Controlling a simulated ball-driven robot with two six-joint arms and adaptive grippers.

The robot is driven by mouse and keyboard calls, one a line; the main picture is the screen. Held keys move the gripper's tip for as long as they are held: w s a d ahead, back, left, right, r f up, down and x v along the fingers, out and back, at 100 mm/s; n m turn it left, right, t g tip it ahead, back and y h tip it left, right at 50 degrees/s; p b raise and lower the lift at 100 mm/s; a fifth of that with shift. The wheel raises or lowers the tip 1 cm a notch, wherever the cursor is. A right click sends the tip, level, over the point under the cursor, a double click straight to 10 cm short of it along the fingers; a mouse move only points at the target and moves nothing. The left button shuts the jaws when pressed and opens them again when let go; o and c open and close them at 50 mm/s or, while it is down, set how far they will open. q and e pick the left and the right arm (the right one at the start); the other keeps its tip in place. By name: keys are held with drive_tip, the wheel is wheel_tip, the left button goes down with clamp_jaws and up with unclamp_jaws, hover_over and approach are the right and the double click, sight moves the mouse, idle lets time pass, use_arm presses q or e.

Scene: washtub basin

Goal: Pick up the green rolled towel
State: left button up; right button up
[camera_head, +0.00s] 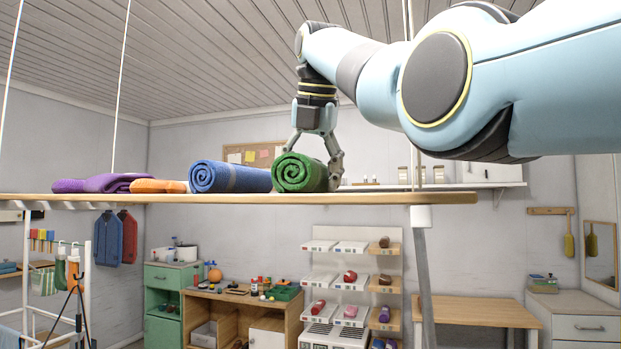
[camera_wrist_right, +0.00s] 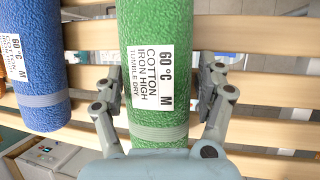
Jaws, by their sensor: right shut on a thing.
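The green rolled towel (camera_head: 300,173) lies on a hanging wooden slatted shelf (camera_head: 400,198), at the right end of a row. My right gripper (camera_head: 313,165) comes down over it from above, one finger on each side. In the right wrist view the green towel (camera_wrist_right: 152,100) stands between the two fingers (camera_wrist_right: 160,97), with a white label reading "60 °C M cotton iron high". The right gripper is shut on the towel, which still appears at shelf level. My left gripper is not in view.
A blue rolled towel (camera_head: 230,177) lies close on the left of the green one, also in the right wrist view (camera_wrist_right: 35,65). Orange (camera_head: 158,186) and purple (camera_head: 105,183) cloths lie farther left. Cords (camera_head: 122,90) hold the shelf. The shelf's right end is clear.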

drive_tip(key=c, duration=0.3)
drive_tip(key=shift+r, duration=0.1)
